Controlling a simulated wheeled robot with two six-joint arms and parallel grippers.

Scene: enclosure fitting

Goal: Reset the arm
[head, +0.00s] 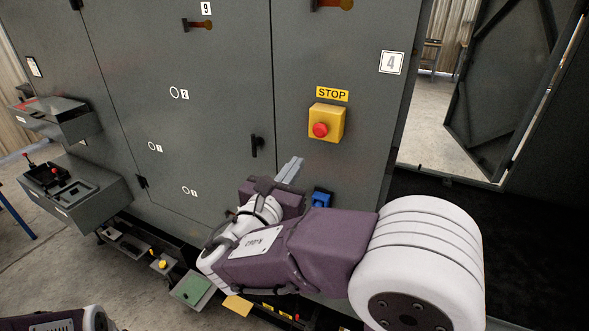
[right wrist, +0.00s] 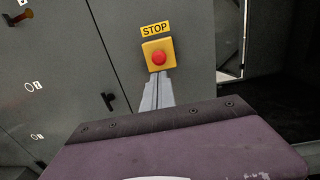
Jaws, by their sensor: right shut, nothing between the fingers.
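My right arm reaches in from the lower right of the head view, in front of a grey cabinet (head: 230,110). Its gripper (head: 291,168) is shut and empty, with the fingers pointing up toward the cabinet front. In the right wrist view the gripper fingers (right wrist: 158,88) are together just below the red stop button (right wrist: 158,58) on its yellow box. In the head view the yellow box (head: 327,123) with the red button (head: 320,130) is above and right of the fingertips, apart in the picture. My left gripper is out of view; only a bit of my left arm shows at the lower left.
A black door handle (head: 255,146) is left of the fingers. A blue part (head: 321,198) on the cabinet is close beside my right wrist. Grey control boxes (head: 75,190) jut out at left. An open doorway (head: 420,125) is at right.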

